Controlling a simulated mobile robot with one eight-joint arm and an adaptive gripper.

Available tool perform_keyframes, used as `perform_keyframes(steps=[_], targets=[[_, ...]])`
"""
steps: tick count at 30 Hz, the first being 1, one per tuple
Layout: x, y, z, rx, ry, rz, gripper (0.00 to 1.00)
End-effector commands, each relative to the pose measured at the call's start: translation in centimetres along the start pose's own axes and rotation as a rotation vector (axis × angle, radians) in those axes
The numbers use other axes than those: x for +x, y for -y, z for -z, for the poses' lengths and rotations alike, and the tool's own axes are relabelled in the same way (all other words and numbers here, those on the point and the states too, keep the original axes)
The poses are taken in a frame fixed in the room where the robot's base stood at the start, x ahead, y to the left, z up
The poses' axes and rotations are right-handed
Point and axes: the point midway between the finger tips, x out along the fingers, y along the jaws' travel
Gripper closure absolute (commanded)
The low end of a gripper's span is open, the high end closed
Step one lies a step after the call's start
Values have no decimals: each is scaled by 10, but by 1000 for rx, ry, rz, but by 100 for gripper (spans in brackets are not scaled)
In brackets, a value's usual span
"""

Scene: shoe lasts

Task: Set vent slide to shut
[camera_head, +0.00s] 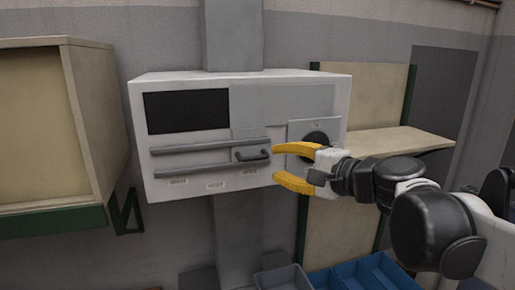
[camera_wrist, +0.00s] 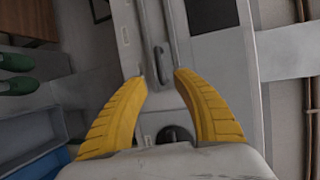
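The vent slide (camera_head: 282,104) is a grey panel on the front of a white wall-mounted box. A dark opening (camera_head: 186,111) lies uncovered to its left. The slide's dark bar handle (camera_head: 252,155) sits at the right part of two horizontal rails; it also shows in the wrist view (camera_wrist: 159,65). My gripper (camera_head: 276,164) has yellow fingers spread apart, just right of the handle. In the wrist view my gripper (camera_wrist: 163,77) is open and empty, with the handle ahead between the fingertip lines. Contact with the handle is not visible.
A black round knob (camera_head: 316,140) on a pale plate is beside my upper finger. Small labels (camera_head: 215,186) line the box's lower edge. A wooden shelf (camera_head: 398,140) stands right, a beige cabinet (camera_head: 40,125) left. Blue bins (camera_head: 362,275) are below.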

Motion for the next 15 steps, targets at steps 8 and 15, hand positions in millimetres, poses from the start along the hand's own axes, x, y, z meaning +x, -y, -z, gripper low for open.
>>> perform_keyframes(steps=[8,15], targets=[[56,0,-2,-3,4,-2,66],[88,0,-1,-2,2,-2,66]])
